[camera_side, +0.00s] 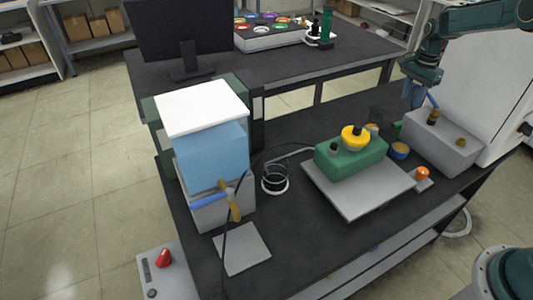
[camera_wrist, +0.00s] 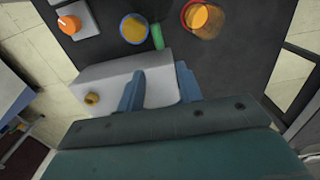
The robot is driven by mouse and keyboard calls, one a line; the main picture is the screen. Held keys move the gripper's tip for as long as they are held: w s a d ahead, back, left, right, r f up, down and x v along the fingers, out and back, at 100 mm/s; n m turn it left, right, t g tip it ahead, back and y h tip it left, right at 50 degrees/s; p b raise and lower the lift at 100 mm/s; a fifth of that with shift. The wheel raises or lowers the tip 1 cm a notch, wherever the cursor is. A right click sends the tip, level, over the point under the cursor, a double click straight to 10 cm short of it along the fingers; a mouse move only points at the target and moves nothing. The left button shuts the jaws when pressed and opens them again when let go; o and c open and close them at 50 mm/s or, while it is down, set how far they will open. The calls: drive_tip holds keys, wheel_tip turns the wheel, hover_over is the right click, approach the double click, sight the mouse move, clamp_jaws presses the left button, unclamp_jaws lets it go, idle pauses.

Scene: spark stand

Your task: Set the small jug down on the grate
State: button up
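My gripper (camera_side: 418,97) hangs over the pale grey box at the right end of the bench. In the wrist view its two blue fingers (camera_wrist: 160,88) stand apart with only the box top between them, so it is open and empty. No thing is clearly a small jug or a grate. A blue-rimmed round vessel with a yellow inside (camera_side: 399,150) stands beside the box; it also shows in the wrist view (camera_wrist: 134,28). A red-rimmed round vessel with an orange inside (camera_wrist: 203,18) stands to its right there. A clear dark-rimmed vessel (camera_side: 275,179) stands mid-bench.
The grey box (camera_side: 450,154) has brass knobs. A green unit with a yellow top (camera_side: 350,159) sits on a pale plate (camera_side: 343,197). An orange knob (camera_side: 422,173) is near its right corner. A blue-and-white unit (camera_side: 210,150) stands left, with a flat grey plate (camera_side: 242,248) before it.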

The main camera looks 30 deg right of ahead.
drive_tip(key=s+a+r+n+t, duration=0.1)
drive_tip(key=s+a+r+n, duration=0.35)
drive_tip(key=a+r, duration=0.45)
drive_tip(key=s+a+r+n+t, duration=0.2)
drive_tip(key=s+a+r+n, duration=0.2)
drive_tip(key=s+a+r, duration=0.45)
drive_tip(key=s+a+r+n+t, duration=0.1)
drive_tip(key=s+a+n, duration=0.3)
drive_tip(key=s, duration=0.6)
drive_tip(key=s+a+r+n+t, duration=0.1)
drive_tip(key=s+a+n, duration=0.4)
drive_tip(key=s, duration=0.5)
drive_tip(key=shift+t, duration=0.3)
drive_tip(key=shift+o, duration=0.4)
drive_tip(key=shift+r+n, duration=0.1)
drive_tip(key=shift+n, duration=0.15)
